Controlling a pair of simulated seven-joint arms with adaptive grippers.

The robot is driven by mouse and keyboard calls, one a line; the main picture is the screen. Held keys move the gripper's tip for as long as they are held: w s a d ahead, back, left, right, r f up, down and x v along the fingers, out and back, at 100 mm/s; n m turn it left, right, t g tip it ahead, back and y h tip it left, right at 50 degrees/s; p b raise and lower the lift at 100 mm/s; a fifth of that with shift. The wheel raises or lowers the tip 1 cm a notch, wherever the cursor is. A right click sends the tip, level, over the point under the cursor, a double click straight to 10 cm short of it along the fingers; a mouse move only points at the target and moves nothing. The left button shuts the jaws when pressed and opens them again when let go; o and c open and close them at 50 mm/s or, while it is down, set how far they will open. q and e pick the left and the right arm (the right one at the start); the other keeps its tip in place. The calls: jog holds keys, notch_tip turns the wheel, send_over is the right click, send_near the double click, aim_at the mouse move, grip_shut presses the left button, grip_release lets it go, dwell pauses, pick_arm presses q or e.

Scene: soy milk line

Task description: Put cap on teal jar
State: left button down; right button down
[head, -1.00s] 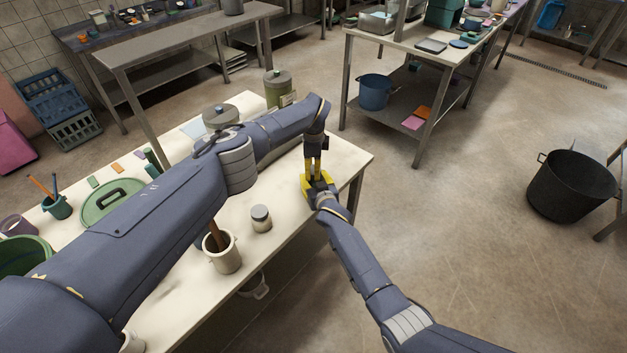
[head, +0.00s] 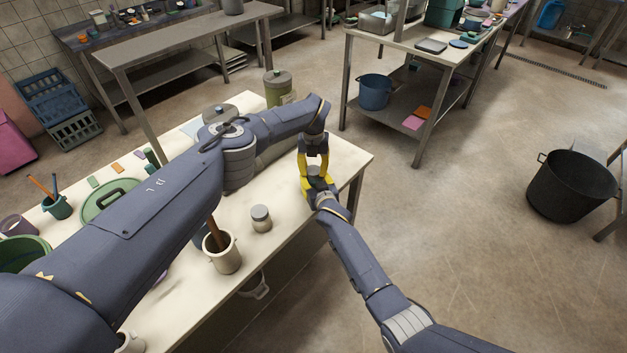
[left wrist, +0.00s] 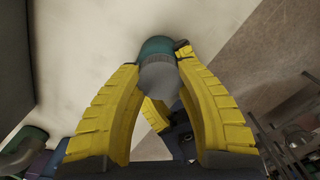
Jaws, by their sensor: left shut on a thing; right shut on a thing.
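My left gripper (head: 315,170) points down over the right end of the cream table and is shut on a grey cap. In the left wrist view the grey cap (left wrist: 158,77) sits between its yellow fingers. The teal jar (left wrist: 156,47) shows just beyond the cap, and the two overlap in view; I cannot tell whether the cap is seated. My right gripper (head: 319,186) reaches up from below in the head view, close under the left one, and is shut on the jar. In the head view the jar and cap are mostly hidden by the grippers.
A small grey-lidded jar (head: 261,218) and a cream mug (head: 223,256) with a brown handle stand on the cream table (head: 290,205) near its front edge. An olive canister (head: 278,90) stands at the back. A green lid (head: 112,201) lies at left.

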pick_arm(q)
jog(key=m, duration=0.7)
jog(key=shift+m, duration=0.3)
pick_arm(e)
jog(key=shift+f, duration=0.1)
pick_arm(q)
jog(key=m, duration=0.7)
jog(key=shift+m, duration=0.3)
jog(key=c, duration=0.9)
grip_release()
jog(key=shift+o, duration=0.2)
notch_tip(320, 180, up, 12)
